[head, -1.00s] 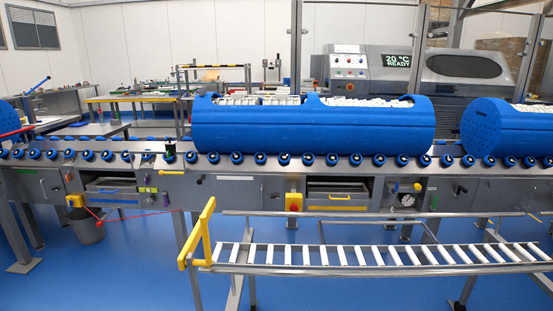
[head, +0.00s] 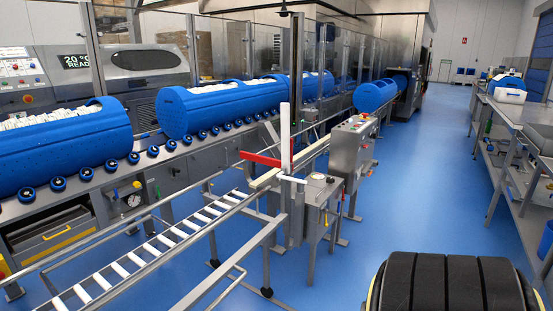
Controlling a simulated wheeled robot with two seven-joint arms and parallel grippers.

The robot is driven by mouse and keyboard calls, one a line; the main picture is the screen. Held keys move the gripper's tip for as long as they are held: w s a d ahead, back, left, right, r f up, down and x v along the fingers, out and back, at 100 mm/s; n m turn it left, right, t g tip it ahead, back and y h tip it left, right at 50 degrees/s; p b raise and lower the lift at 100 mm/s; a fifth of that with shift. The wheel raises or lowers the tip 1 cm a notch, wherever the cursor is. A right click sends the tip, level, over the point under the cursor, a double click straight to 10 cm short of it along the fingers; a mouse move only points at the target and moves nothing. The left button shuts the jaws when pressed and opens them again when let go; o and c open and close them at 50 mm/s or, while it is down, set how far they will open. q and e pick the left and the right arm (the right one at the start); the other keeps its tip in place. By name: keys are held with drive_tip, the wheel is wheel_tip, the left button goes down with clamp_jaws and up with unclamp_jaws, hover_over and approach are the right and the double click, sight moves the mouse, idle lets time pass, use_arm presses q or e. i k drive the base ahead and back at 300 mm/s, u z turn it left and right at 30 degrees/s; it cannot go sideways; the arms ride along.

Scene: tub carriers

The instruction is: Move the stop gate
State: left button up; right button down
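A red bar (head: 261,159) sticks out to the left from a grey post at the far end of the white-roller track (head: 158,244). A white upright bar (head: 285,138) stands beside it, with a short white lever (head: 292,179) lower down. Which of these parts is the stop gate I cannot tell for sure. Neither of my grippers is in view.
Blue tubs (head: 218,107) with white contents sit on the roller conveyor at left. A grey control box (head: 351,147) and a smaller box with a dial (head: 321,190) stand right of the post. Blue floor (head: 425,170) is open toward the workbench (head: 522,118) at right.

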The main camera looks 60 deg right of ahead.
sight(262, 160)
drive_tip(key=u, duration=0.3)
drive_tip(key=k, duration=0.15)
drive_tip(key=z, duration=0.55)
drive_tip(key=i, duration=0.2)
drive_tip(key=z, duration=3.25)
drive_tip(key=i, duration=1.85)
drive_tip(key=u, duration=2.3)
